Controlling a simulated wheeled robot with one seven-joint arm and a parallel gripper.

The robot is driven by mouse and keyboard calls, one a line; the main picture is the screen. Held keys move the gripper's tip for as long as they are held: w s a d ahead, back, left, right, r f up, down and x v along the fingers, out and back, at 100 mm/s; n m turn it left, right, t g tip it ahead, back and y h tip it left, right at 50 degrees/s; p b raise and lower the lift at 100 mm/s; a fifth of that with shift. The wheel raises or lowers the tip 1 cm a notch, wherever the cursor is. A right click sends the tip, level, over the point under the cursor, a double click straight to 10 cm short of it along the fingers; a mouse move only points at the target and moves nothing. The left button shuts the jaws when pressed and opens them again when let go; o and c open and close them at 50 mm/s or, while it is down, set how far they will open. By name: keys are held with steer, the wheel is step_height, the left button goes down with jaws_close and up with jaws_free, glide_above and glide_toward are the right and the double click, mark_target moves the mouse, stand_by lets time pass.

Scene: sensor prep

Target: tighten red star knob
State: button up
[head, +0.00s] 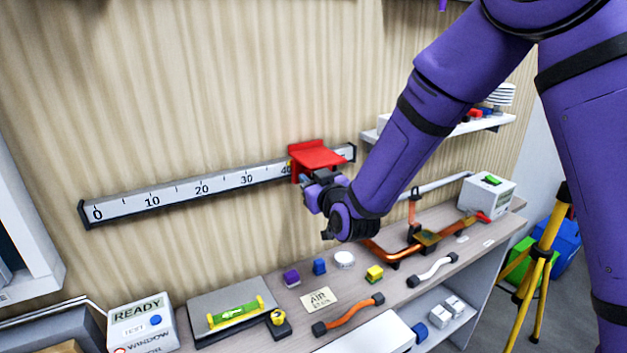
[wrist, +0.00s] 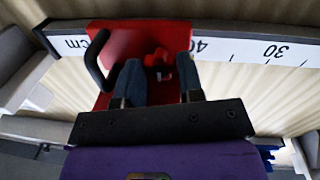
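The red slider (head: 317,155) sits on the wall ruler (head: 190,190) near the 40 mark. In the wrist view the slider (wrist: 120,45) fills the upper middle, with a black loop handle on its left. The small red star knob (wrist: 158,58) shows on the slider's face, just beyond my fingertips. My gripper (wrist: 160,76) has its two dark fingers apart, one on each side of the knob's line, with a visible gap between them. In the head view my gripper (head: 318,182) is right at the slider and hides the knob. Contact cannot be told.
A wall shelf (head: 470,127) is behind my arm. A yellow tripod (head: 545,245) stands at right.

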steer(key=shift+c, duration=0.8)
steer(key=shift+m+g, duration=0.3)
steer(key=shift+m, duration=1.9)
steer(key=o, duration=0.9)
steer(key=v, duration=1)
steer(key=shift+s+d, duration=0.15)
steer(key=shift+s, duration=0.25)
